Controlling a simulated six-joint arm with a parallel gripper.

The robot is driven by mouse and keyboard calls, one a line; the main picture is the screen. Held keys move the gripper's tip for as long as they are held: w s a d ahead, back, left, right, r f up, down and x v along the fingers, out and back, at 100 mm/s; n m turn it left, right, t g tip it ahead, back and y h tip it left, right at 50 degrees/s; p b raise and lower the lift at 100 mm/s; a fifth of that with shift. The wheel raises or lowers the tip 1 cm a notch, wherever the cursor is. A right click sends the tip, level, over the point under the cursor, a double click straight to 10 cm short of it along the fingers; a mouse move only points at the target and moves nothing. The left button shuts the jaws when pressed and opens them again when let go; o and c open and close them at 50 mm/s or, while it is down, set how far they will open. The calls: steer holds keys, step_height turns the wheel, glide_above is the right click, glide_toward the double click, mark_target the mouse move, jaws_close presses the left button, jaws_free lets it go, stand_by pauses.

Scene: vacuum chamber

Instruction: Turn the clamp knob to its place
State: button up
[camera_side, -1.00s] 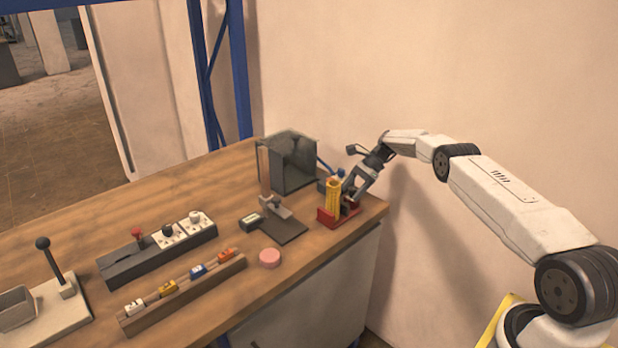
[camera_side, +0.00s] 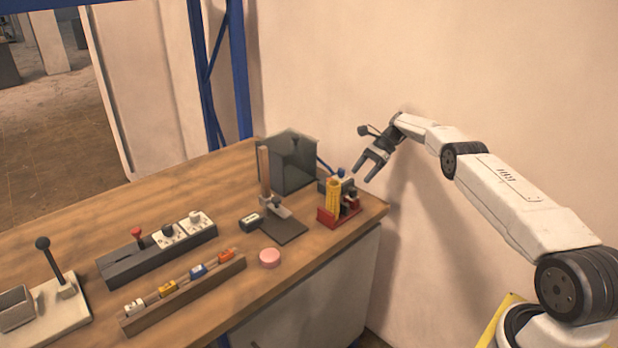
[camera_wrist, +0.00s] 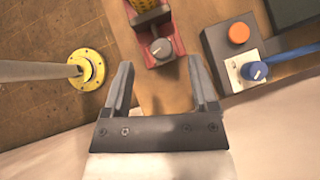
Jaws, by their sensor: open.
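The clamp knob (camera_wrist: 161,49) is a small grey knob with a light pointer line. It sits on the red clamp base (camera_wrist: 178,46), which also shows in the side view (camera_side: 326,219) near the table's right end. A yellow ribbed upright piece (camera_side: 333,196) stands in the base; part of it shows at the top of the wrist view (camera_wrist: 148,6). My gripper (camera_side: 362,174) is open and empty, above and to the right of the clamp. In the wrist view its fingers (camera_wrist: 160,75) are spread apart, with the knob between and beyond their tips.
A grey box (camera_wrist: 216,44) with an orange button (camera_wrist: 239,33) and a blue knob (camera_wrist: 255,71) stands close to the clamp. A dark glassy chamber (camera_side: 292,162) is behind left. The wall is close behind.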

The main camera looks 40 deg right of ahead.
steer(key=shift+r, duration=2.7)
steer(key=shift+w, duration=0.1)
steer(key=m+t+h, duration=0.6)
steer(key=m, duration=0.6)
glide_toward(354, 189)
steer(key=x, duration=0.2)
steer(key=shift+w+f, duration=0.1)
steer(key=shift+f, duration=0.15)
steer(key=shift+w+a+f, duration=0.1)
steer(key=shift+x, duration=3.75)
steer(key=shift+w, duration=0.1)
